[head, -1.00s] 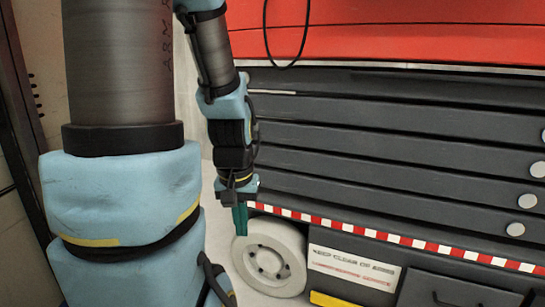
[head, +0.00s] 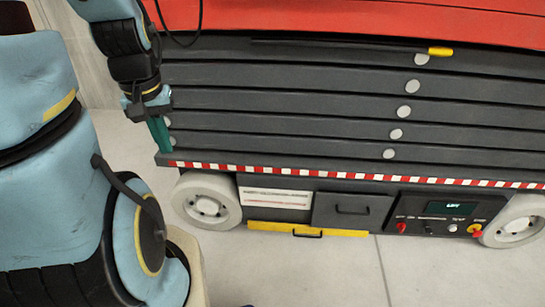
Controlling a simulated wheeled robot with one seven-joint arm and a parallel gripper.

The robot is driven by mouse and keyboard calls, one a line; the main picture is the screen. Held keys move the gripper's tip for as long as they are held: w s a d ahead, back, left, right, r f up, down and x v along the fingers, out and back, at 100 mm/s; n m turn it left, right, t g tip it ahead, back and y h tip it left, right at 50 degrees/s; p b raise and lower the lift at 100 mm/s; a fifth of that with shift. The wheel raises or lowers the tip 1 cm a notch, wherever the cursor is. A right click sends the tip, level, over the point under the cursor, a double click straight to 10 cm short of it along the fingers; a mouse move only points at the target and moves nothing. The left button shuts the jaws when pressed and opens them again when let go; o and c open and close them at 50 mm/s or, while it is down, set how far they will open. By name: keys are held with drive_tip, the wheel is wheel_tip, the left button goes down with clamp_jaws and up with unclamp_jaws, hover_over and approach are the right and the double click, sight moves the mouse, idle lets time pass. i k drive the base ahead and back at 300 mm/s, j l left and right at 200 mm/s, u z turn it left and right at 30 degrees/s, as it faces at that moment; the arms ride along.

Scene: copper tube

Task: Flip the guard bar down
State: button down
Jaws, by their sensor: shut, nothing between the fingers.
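No part is clearly marked as the guard bar. A thin dark bar with a yellow end (head: 440,50) lies nearly level along the top of the grey slatted side of the lift, just under the red body. A yellow bar (head: 308,230) runs low along the lift's base, between the wheels. My gripper (head: 162,138) has teal fingers, shut and empty, pointing down at the left end of the grey slats. It is well left of the yellow end and above the left wheel. I cannot tell whether the fingers touch the lift.
A red-and-white striped edge (head: 340,175) crosses below the slats. A control panel (head: 440,219) with red knobs is at lower right, beside a grey drawer (head: 352,210). White wheels (head: 207,200) stand at both ends. The pale floor (head: 300,275) in front is clear.

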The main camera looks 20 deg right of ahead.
sight(294, 227)
drive_tip(key=k+z, duration=0.15)
drive_tip(key=z, duration=0.25)
drive_tip(key=k+l+z, duration=0.1)
drive_tip(key=z, duration=0.35)
drive_tip(key=k+l+z, duration=0.1)
drive_tip(key=l+z, duration=0.15)
drive_tip(key=z, duration=0.15)
drive_tip(key=i+l, duration=0.3)
drive_tip(key=l, duration=0.25)
drive_tip(key=u, duration=1.9)
